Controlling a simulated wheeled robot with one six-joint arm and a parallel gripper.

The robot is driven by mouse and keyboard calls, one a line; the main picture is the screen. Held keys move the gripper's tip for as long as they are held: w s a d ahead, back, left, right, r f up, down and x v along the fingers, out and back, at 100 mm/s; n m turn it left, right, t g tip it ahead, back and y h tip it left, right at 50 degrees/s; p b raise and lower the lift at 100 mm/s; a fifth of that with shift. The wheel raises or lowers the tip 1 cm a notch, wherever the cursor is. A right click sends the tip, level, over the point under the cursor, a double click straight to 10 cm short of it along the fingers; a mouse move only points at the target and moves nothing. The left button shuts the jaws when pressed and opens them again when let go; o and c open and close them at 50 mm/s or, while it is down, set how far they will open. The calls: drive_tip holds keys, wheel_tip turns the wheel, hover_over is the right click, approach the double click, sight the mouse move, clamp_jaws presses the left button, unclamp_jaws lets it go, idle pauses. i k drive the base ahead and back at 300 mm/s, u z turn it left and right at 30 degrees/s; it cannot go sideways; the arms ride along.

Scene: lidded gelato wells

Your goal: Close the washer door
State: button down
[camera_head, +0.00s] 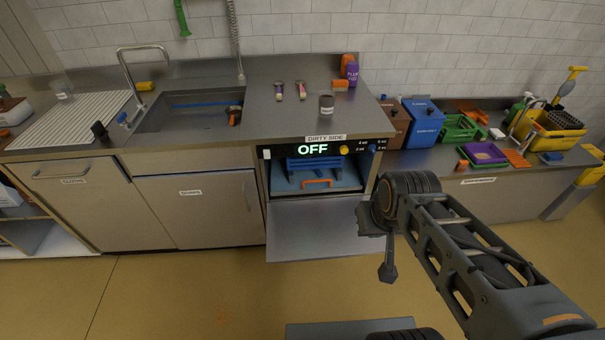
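The washer (313,138) is built in under the counter, with a lit "OFF" on its panel and a "DIRTY SIDE" label above. Its grey door (320,232) is open, hanging out and down from the bottom of the opening. Inside, a blue rack and a blue tray with an orange handle (317,183) show. My gripper (387,271) points down just right of the door's right edge, with floor behind it. In the picture it appears apart from the door, and nothing shows held. Its fingers are too small and edge-on to tell open from shut.
A sink (190,118) with a tap and closed cabinets (205,210) stand left of the washer. Blue, brown, green and yellow bins (424,121) line the right-hand bench. The yellow floor (190,295) in front is mostly clear.

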sight(323, 229)
drive_tip(key=u, duration=0.05)
drive_tip(key=k, duration=0.9)
drive_tip(key=u, duration=0.05)
